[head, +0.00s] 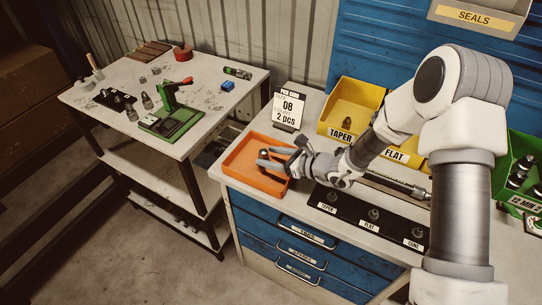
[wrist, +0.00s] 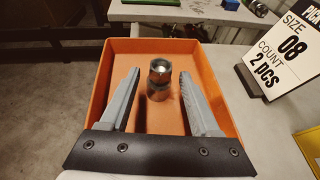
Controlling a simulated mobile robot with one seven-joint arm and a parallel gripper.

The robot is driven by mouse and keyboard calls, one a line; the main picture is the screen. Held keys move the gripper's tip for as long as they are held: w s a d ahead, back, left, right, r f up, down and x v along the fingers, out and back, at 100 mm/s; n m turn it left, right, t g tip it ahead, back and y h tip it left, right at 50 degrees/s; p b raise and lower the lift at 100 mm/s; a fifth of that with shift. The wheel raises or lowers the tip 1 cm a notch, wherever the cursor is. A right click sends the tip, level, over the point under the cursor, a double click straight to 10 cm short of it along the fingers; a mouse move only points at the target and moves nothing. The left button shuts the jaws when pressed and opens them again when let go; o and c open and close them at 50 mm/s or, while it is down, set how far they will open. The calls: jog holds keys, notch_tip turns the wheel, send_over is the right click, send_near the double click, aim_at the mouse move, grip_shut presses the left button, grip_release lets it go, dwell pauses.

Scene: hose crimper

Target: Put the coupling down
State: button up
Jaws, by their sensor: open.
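The coupling (wrist: 159,82) is a small silver metal piece with a round open top. In the wrist view it stands upright on the floor of the orange tray (wrist: 197,62), between and a little beyond my gripper's fingers. My gripper (wrist: 152,88) is open, with a gap on both sides of the coupling. In the head view my gripper (head: 275,160) reaches over the orange tray (head: 240,180) from the right. The coupling is hard to make out there behind the fingers.
A sign (head: 289,107) reading 08 and 2 pcs stands behind the tray. Yellow bins (head: 349,107) and a black mat (head: 367,217) with labelled fittings lie to the right. A side table (head: 200,142) with a green crimper (head: 172,117) stands left. Much of the tray floor is clear.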

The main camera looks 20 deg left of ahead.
jog(key=shift+r, duration=0.25)
jog(key=s+d+r+n+t+h, duration=0.1)
jog(key=s+d+r+n+h, duration=0.3)
jog(key=d, duration=0.8)
jog(key=s+d+r+n+t+h, duration=0.1)
jog(key=s+d+r+n+h, duration=0.4)
jog(key=s+d+r+n, duration=0.4)
jog(key=s+d+r+n+h, duration=0.4)
jog(key=s+d+r+n, duration=0.3)
jog(key=d+r, duration=0.6)
jog(key=d, duration=0.3)
jog(key=shift+s+d+r+t, duration=0.2)
jog(key=shift+s+d+t, duration=0.1)
jog(key=shift+t, duration=0.1)
